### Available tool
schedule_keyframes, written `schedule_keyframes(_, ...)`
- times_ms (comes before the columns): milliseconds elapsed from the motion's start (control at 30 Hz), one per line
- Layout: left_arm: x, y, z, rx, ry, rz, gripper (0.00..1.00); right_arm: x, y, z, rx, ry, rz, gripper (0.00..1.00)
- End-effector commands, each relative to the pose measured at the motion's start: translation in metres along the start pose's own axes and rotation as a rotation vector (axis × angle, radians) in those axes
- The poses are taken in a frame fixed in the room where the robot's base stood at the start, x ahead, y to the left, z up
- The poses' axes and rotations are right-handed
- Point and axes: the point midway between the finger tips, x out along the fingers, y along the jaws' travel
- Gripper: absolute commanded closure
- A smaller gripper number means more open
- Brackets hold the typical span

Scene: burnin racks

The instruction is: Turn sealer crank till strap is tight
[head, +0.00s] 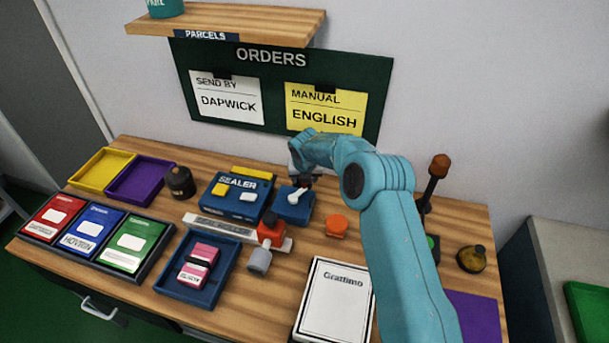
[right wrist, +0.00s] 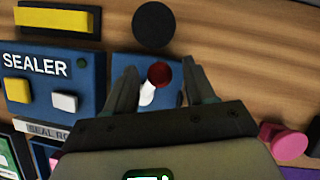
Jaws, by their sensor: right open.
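The blue sealer (head: 232,200) stands in the middle of the table, with yellow and white buttons; its face shows at left in the right wrist view (right wrist: 45,90). Beside it is a smaller blue block (head: 294,212) with a white crank arm (head: 297,195). In the right wrist view the crank arm (right wrist: 148,93) ends in a red knob (right wrist: 160,75). My right gripper (head: 302,178) is open over the crank; its fingers (right wrist: 160,78) stand on either side of the knob, with visible gaps. No strap can be made out. My left gripper is out of view.
A blue tray (head: 222,292) holds a pink parcel (head: 198,264) with a dark band. A red-and-grey tool (head: 268,233), an orange knob (head: 336,226) and a white Grattimo sheet (head: 335,305) are nearby. A dark canister (head: 179,182) stands left. The orders board (head: 275,118) is behind.

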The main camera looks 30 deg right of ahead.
Motion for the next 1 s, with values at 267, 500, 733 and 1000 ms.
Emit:
schedule_keyframes(267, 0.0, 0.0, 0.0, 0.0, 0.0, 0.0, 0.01, 0.001, 0.0, 0.0, 0.0, 0.0, 0.0, 0.52)
schedule_keyframes(500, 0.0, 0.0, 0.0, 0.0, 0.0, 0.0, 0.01, 0.001, 0.0, 0.0, 0.0, 0.0, 0.0, 1.0)
schedule_keyframes(733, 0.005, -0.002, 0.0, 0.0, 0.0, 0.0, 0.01, 0.002, -0.001, -0.001, 0.026, -0.001, -0.01, 1.0)
schedule_keyframes(1000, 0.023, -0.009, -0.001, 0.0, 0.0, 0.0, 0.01, 0.002, -0.004, -0.008, 0.163, -0.002, -0.067, 1.0)
